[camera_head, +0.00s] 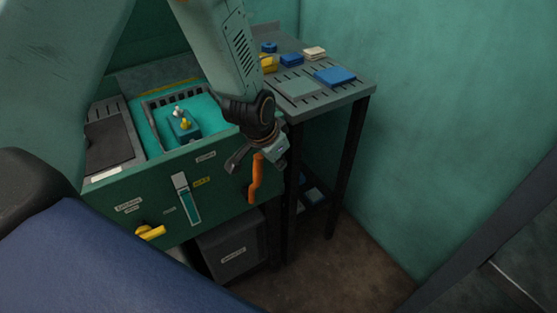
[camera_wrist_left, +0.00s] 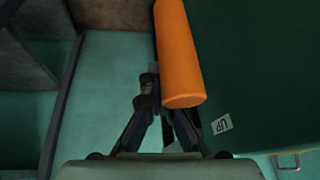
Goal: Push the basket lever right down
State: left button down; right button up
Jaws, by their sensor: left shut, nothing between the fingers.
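The basket lever (camera_head: 255,180) is an orange handle on the right part of the green machine front. In the head view its grip hangs from near my left gripper (camera_head: 266,150), which is just above it. In the left wrist view the orange lever (camera_wrist_left: 180,55) is a thick cylinder, its rounded end towards me. My left gripper (camera_wrist_left: 153,85) is shut and empty, its fingertips close beside the lever's left side; whether they touch cannot be told. The lever's mount is partly hidden by my wrist. My right gripper is not in view.
The green machine (camera_head: 150,185) has a teal basin (camera_head: 147,127) holding small objects and a yellow handle (camera_head: 150,232) low on its front. A slatted table (camera_head: 350,92) with blue blocks stands close right of the lever. A small "UP" label (camera_wrist_left: 221,124) lies beside the lever.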

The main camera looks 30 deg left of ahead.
pick_arm(q)
jog(key=c, duration=2.1)
grip_release()
jog(key=o, duration=0.9)
jog(key=shift+r, duration=0.1)
jog(key=s+r, duration=0.1)
jog(key=s, duration=0.3)
jog(key=s+a, duration=0.1)
jog(key=s, duration=0.3)
jog(key=s+a+r, duration=0.1)
jog(key=s, duration=0.4)
jog(key=shift+s+r, duration=0.1)
jog(key=shift+r, duration=0.2)
jog(key=shift+d, duration=0.1)
